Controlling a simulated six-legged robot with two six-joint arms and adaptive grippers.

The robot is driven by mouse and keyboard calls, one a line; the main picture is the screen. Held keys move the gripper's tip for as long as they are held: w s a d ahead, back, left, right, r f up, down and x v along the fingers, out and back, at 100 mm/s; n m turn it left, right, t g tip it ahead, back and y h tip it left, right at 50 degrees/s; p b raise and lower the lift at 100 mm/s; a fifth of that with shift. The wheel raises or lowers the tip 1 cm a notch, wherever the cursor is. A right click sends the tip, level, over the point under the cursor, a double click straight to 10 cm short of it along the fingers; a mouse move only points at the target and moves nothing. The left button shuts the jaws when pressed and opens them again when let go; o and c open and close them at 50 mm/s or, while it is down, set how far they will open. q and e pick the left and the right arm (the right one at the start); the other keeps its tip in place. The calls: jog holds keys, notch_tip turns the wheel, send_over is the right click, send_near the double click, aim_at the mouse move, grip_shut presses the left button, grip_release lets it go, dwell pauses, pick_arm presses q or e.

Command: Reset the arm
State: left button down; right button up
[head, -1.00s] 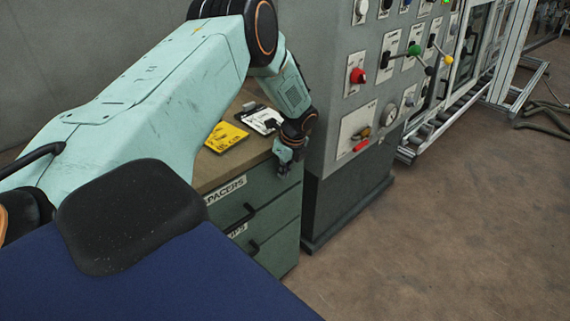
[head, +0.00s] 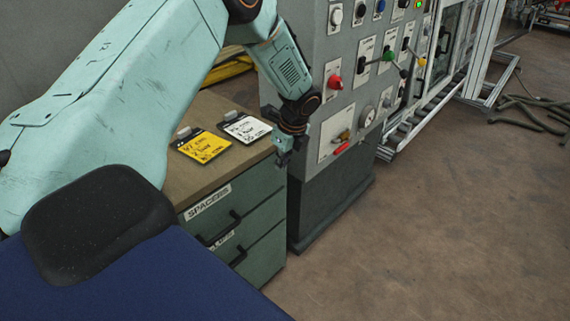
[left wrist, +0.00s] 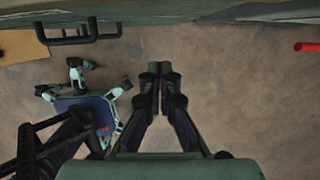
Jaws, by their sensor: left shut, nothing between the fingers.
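My left arm comes in from the left in the head view and reaches over the wooden-topped drawer cabinet (head: 215,110). My left gripper (head: 281,163) points down beside the cabinet's right front edge, close to the grey control panel (head: 311,70). In the left wrist view the left gripper's fingers (left wrist: 160,72) are together with nothing between them, over brown floor. My right gripper is not in view.
A yellow card (head: 203,146) and a white card (head: 244,128) lie on the cabinet top. The panel carries a red knob (head: 334,82), a red handle (head: 341,149) and green and yellow levers. Cables (head: 530,112) lie on the floor at far right. The floor at the lower right is clear.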

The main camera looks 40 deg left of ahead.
pick_arm(q)
jog(key=shift+d+r, duration=0.15)
jog(key=shift+r, duration=0.05)
jog(key=s+d+f+n+t+h, duration=0.2)
jog(key=s+d+f+n, duration=0.25)
jog(key=d+n, duration=0.3)
jog(key=s+d+f+n+t+h, duration=0.1)
jog(key=s+d+f+n+h, duration=0.15)
jog(key=d+f+n, duration=0.45)
jog(key=s+d+f+n+g+y+b, duration=0.1)
jog(key=s+d+f+n, duration=0.1)
jog(key=s, duration=1.2)
jog(key=s+d+f+n+g+b, duration=0.1)
jog(key=s+d+f+n+g, duration=0.1)
jog(key=s, duration=1.1)
jog(key=shift+s+f+n+y, duration=0.15)
jog(key=shift+s+n+y, duration=0.2)
jog(key=shift+s, duration=0.05)
jog(key=shift+d, duration=0.1)
